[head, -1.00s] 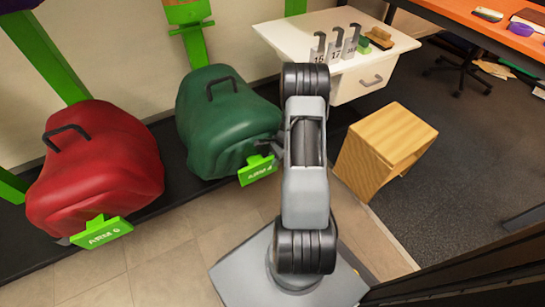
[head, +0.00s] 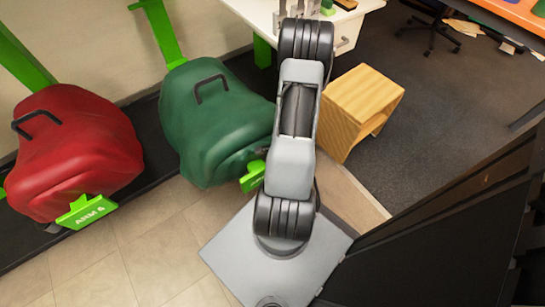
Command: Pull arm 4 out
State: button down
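A bulky dark green covered form (head: 215,125) with a black handle on top stands left of my arm, at the foot of a bright green post. Its bright green tag (head: 252,177) sticks out at the lower right, and my arm hides most of it, so no lettering can be read. My gripper is behind my own arm links, beside the green form near the tag. A small dark part (head: 262,152) shows there, but the fingers and any grip are hidden.
A red covered form (head: 75,150) tagged ARM 6 (head: 86,211) stands to the left. A wooden box (head: 365,105) is close on the right. A white desk (head: 260,18) is behind. A dark panel (head: 450,220) fills the lower right. Tiled floor (head: 150,245) is clear in front.

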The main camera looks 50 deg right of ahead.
dwell(0.3)
jog(key=c, duration=1)
grip_release()
jog(key=p+v, duration=0.6)
jog(key=v, duration=0.8)
jog(key=shift+w, duration=0.1)
jog(key=w+a+r+n+h+p, duration=0.1)
jog(key=w+a+r+n+p, duration=0.3)
jog(key=r, duration=0.5)
jog(key=w+a+r+n+h+p, duration=0.1)
jog(key=w+a+r+n+p, duration=0.1)
jog(key=r+p, duration=0.45)
jog(key=w+a+r+n+p, duration=0.2)
jog(key=a+r+n+p, duration=0.1)
jog(key=r, duration=0.7)
jog(key=s+a+r+n+t+h+p, duration=0.1)
jog(key=a+r+n+p, duration=0.4)
jog(key=r, duration=0.9)
jog(key=a+r+n+t+h+p, duration=0.1)
jog(key=a+r+n+p, duration=0.5)
jog(key=r, duration=0.8)
jog(key=a+p, duration=0.3)
jog(key=a, duration=0.2)
jog(key=shift+s+n+t+p, duration=0.3)
jog(key=shift+s, duration=0.1)
